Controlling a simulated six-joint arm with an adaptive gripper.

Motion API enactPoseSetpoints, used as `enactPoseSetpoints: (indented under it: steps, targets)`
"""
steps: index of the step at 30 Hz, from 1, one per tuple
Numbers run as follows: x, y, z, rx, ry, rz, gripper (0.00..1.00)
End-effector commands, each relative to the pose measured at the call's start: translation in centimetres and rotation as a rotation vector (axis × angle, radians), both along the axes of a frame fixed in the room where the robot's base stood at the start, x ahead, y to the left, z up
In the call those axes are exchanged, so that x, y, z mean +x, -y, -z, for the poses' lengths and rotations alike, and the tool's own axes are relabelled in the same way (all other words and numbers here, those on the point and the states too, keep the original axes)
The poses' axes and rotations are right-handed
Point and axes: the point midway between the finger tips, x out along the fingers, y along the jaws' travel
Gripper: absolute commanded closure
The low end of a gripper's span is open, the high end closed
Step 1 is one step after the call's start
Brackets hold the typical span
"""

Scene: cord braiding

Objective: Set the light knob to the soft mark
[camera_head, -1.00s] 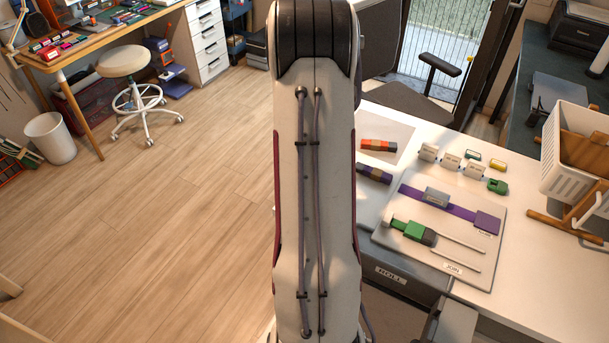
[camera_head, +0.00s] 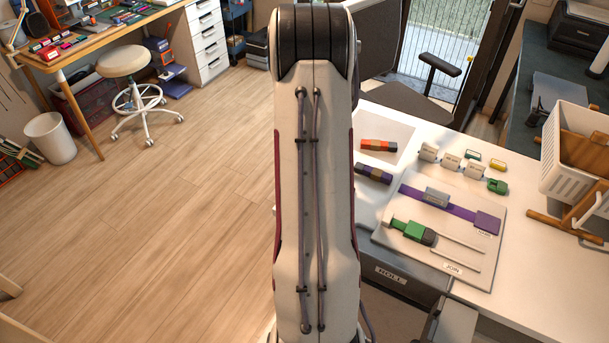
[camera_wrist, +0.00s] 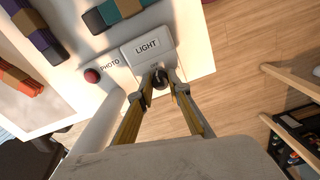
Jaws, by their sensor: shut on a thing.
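The light box (camera_wrist: 143,47), a pale block labelled LIGHT, sits at the edge of the white table in the wrist view. Its dark round knob (camera_wrist: 160,77) is on the side facing me. My gripper (camera_wrist: 163,88) is shut on the knob, with one fingertip on each side of it. The fingers hide part of the knob, and I cannot make out the soft mark or which way the knob points. In the head view my arm blocks the light box, and my gripper does not show.
A red button (camera_wrist: 92,75) marked PHOTO is left of the light box. Braided cord bundles (camera_wrist: 30,33) lie behind it on the table. In the head view, a board (camera_head: 473,262) with cords and a white basket (camera_head: 575,150) stand on the right. Open floor lies left.

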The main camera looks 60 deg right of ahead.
Motion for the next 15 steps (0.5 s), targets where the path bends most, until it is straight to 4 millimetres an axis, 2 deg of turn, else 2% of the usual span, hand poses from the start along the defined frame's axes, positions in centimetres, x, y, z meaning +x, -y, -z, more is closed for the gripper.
enactPoseSetpoints:
  steps: [8,15]
  targets:
    - [0.03,0.00,-0.03,0.000,0.000,0.027,1.00]
    - [0.06,-0.01,-0.05,0.000,0.001,0.118,1.00]
